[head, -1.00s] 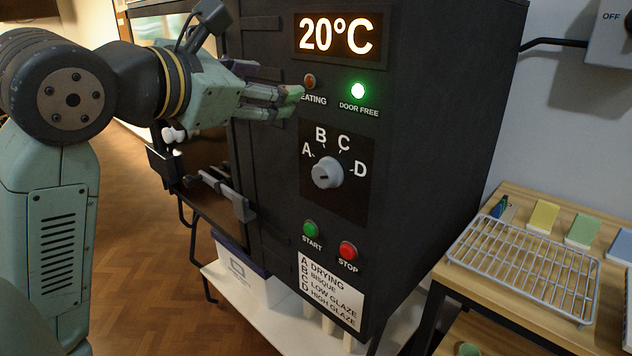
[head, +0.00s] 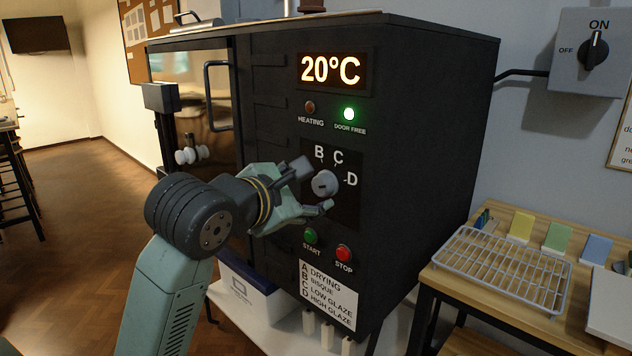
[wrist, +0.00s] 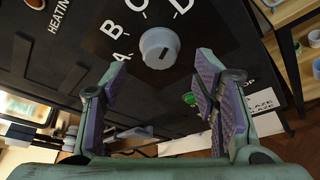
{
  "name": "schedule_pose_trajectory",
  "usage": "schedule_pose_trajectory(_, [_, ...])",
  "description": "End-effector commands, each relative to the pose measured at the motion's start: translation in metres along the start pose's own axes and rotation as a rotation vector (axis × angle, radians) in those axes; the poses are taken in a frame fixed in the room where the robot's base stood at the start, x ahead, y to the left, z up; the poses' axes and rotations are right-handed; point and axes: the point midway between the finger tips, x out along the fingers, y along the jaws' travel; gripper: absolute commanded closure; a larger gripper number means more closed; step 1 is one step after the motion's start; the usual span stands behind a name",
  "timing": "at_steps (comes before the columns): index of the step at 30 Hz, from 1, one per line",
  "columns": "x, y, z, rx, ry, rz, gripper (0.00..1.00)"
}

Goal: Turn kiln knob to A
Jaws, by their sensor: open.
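The kiln knob (head: 325,183) is a round grey dial on a black panel, with B, C and D showing around it in the head view. The letter A is hidden there behind my gripper, but shows in the wrist view left of the knob (wrist: 160,46). A short dark mark is on the knob's face; I cannot tell which letter it points to. My gripper (head: 314,187) is open and empty just in front of the knob, one finger at its upper left, one below. In the wrist view the fingers (wrist: 162,75) spread either side below the knob, apart from it.
The green START button (head: 310,236) and red STOP button (head: 344,253) sit just below. The lit display (head: 331,70) reads 20°C and the green DOOR FREE lamp (head: 349,113) is lit. A wooden table with a wire rack (head: 500,270) stands at right.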

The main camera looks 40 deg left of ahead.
Motion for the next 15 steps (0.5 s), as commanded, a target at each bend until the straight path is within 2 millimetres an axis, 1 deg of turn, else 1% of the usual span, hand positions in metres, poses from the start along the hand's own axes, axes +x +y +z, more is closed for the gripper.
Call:
schedule_pose_trajectory(1, [0.009,0.001,0.002,-0.003,-0.002,-0.004,0.45])
schedule_pose_trajectory(3, [0.021,0.001,0.001,-0.003,0.000,-0.003,0.45])
schedule_pose_trajectory(6, [0.033,0.001,0.001,-0.003,-0.001,-0.002,0.45])
schedule_pose_trajectory(10, [0.042,0.001,0.000,-0.002,0.001,0.000,0.45])
schedule_pose_trajectory(15, [0.045,0.000,0.000,-0.001,0.000,0.001,0.45])
